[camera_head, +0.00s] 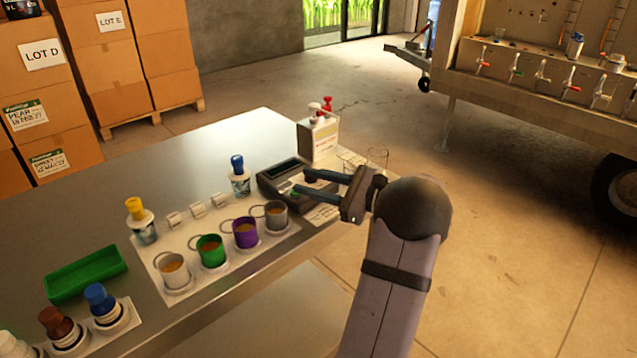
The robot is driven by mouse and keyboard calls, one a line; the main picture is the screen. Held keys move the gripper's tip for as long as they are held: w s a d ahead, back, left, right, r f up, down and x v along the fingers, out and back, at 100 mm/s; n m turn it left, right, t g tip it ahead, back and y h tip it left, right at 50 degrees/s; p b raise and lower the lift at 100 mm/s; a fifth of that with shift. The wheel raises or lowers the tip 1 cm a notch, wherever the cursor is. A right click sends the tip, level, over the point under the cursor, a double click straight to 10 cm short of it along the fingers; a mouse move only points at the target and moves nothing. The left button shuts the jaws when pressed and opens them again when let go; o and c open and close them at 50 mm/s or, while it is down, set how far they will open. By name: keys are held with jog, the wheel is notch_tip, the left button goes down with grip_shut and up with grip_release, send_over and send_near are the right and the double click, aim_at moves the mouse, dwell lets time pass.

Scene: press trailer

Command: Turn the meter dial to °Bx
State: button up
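The meter (268,188) is a dark, low box with a display along its top. It stands near the right end of the steel table. My gripper (301,182) reaches over the meter from the right. Its two dark fingers are apart, with a visible gap between them, and their tips are over the meter's top face. A small green spot shows by the lower fingertip. I cannot make out the dial or the °Bx mark; the fingers cover part of the top face. I cannot tell whether the fingertips touch the meter.
Several cups stand in front of the meter, including a purple cup (245,232) and a green cup (211,251). A blue-capped bottle (238,177) stands to its left.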

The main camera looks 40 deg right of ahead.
aim_at(320, 184)
jog(key=s+d+f+m+h, duration=0.1)
jog(key=d, duration=0.1)
jog(key=s+d+f+m+h, duration=0.1)
jog(key=d+m, duration=0.1)
jog(key=s+d+f+m+t+h, duration=0.1)
jog(key=s+d+m, duration=0.1)
jog(key=d, duration=0.1)
jog(key=shift+d, duration=0.1)
jog(key=shift+p+x, duration=0.3)
jog(key=shift+x, duration=3.4)
jog(key=shift+r, duration=0.1)
jog(key=shift+c, duration=0.6)
jog(key=c, duration=0.6)
